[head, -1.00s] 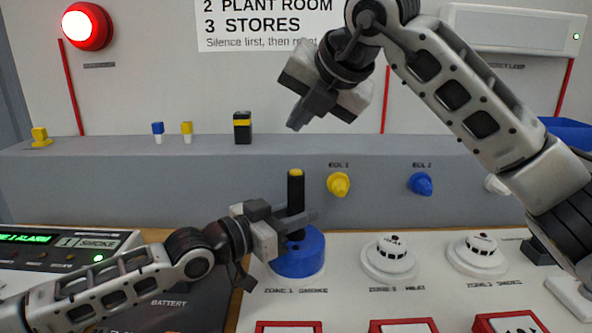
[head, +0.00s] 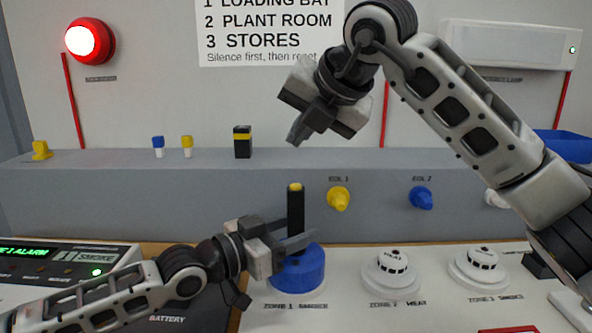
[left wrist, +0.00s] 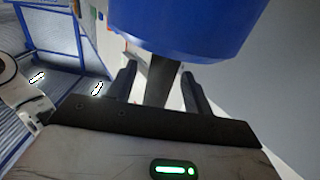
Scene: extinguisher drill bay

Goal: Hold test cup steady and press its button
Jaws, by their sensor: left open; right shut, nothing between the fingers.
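The test cup is a blue cup (head: 298,270) with an upright black handle (head: 296,212) and a yellow button (head: 295,187) on top. It sits over the zone 1 detector position on the pale panel. My left gripper (head: 296,238) is open at the lower handle, just above the cup. In the left wrist view the dark handle (left wrist: 161,80) stands between the two spread fingers, with the blue cup (left wrist: 185,25) beyond. My right gripper (head: 294,138) is shut and empty, in the air above the button and apart from it. The detector beneath the cup is hidden.
Two white detectors (head: 392,273) (head: 481,268) stand right of the cup. A grey ledge behind carries a yellow knob (head: 339,199) and a blue knob (head: 421,198). An alarm panel (head: 60,262) with a green display is at left. A red beacon (head: 90,41) is lit.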

